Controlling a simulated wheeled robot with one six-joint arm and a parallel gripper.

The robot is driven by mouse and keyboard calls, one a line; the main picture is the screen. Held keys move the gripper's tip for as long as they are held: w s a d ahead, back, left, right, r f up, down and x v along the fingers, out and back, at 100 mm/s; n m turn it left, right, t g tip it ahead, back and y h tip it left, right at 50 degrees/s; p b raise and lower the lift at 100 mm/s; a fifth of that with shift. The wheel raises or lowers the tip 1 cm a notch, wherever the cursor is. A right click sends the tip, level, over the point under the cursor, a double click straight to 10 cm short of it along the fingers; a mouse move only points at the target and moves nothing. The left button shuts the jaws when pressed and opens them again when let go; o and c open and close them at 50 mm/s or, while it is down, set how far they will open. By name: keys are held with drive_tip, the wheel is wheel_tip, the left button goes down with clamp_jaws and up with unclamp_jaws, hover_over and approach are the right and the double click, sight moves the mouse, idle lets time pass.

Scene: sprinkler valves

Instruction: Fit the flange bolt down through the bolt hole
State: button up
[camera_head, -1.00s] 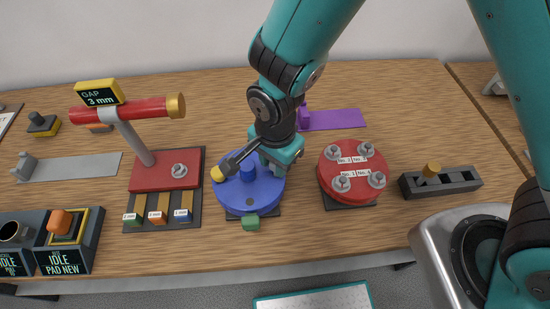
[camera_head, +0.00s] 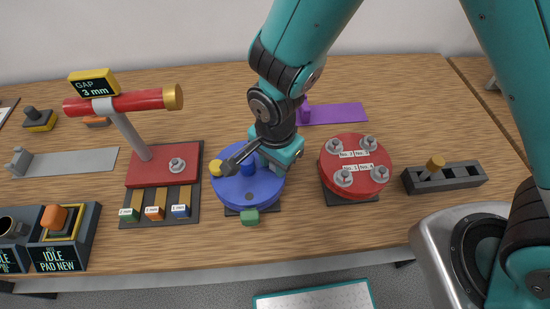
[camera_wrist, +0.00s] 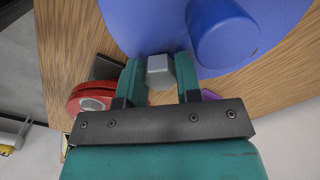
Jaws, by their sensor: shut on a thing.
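My gripper (camera_head: 264,165) is low at the back of a blue round flange (camera_head: 265,191) with a raised blue hub (camera_head: 248,168). In the wrist view its two teal fingers (camera_wrist: 158,78) are shut on a light grey, square-ended piece (camera_wrist: 158,64), taken to be the flange bolt. The blue flange (camera_wrist: 150,25) and hub (camera_wrist: 225,35) lie just beyond it. A dark spot that looks like a hole (camera_head: 249,197) shows on the flange's front side. The bolt's lower end and any hole under it are hidden. A yellow knob (camera_head: 216,168) shows at the flange's left edge.
A red gauge stand (camera_head: 160,172) is on the left. A green block (camera_head: 250,217) sits at the blue flange's front.

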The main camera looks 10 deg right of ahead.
drive_tip(key=shift+f, duration=0.15)
drive_tip(key=o, duration=1)
wheel_tip(320, 180, up, 18)
drive_tip(key=shift+f+b, duration=0.25)
drive_tip(key=shift+b, duration=0.75)
